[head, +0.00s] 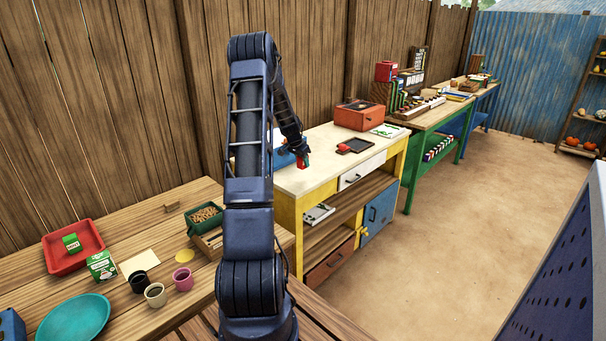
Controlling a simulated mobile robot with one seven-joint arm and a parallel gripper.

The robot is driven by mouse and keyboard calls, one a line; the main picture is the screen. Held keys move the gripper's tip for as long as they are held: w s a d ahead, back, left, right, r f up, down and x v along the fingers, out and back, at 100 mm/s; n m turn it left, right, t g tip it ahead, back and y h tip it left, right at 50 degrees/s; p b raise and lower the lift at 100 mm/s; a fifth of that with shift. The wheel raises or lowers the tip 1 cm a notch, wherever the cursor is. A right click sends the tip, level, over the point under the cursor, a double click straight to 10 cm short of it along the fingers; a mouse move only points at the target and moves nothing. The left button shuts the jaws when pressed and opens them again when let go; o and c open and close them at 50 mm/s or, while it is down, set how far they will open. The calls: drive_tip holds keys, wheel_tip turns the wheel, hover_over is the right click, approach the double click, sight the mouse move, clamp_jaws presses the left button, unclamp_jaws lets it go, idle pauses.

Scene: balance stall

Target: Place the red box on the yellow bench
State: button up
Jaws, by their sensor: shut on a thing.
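The yellow bench (318,185) stands in the middle, with a cream top, a yellow frame, drawers and a blue door. My gripper (303,158) reaches down over its near left part. It is shut on a small red box (303,162), seen partly between the fingers. The box is at or just above the bench top; I cannot tell whether it touches. A blue object (284,160) on the bench is partly hidden behind my arm.
On the yellow bench are an orange-red case (358,115), a dark tablet-like thing (355,146) and a paper (390,130). The bench's front middle is clear. A wooden table (130,225) with a red tray (60,262) and cups is at left; a green bench (425,135) stands beyond.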

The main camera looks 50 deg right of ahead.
drive_tip(key=shift+f, duration=3.25)
drive_tip(key=shift+f, duration=0.1)
drive_tip(key=o, duration=1)
